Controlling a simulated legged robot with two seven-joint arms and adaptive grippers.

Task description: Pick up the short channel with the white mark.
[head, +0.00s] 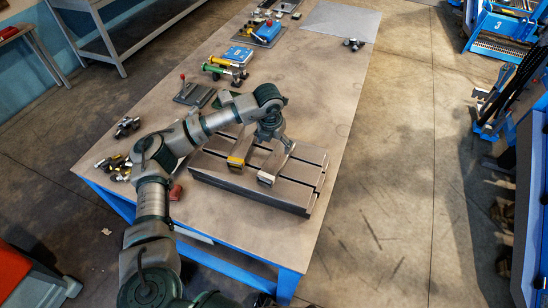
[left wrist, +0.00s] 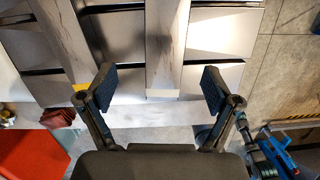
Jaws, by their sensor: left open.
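Two short channels lie across the dark slotted bed plate (head: 212,174). The left one, the yellow-marked channel (head: 240,152), has a yellow near end and also shows in the left wrist view (left wrist: 62,40). The right one, the channel with the pale, whitish near end (head: 270,170), shows between my fingers in the left wrist view (left wrist: 164,50). My left gripper (head: 275,143) is open over this right channel, one finger to each side. It holds nothing. I cannot tell how far the fingertips are above the plate. My right gripper is not in view.
The plate stands near the front end of a long workbench (head: 318,107) with blue legs. Small metal parts (head: 115,167) lie left. The bench's right side is mostly clear.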

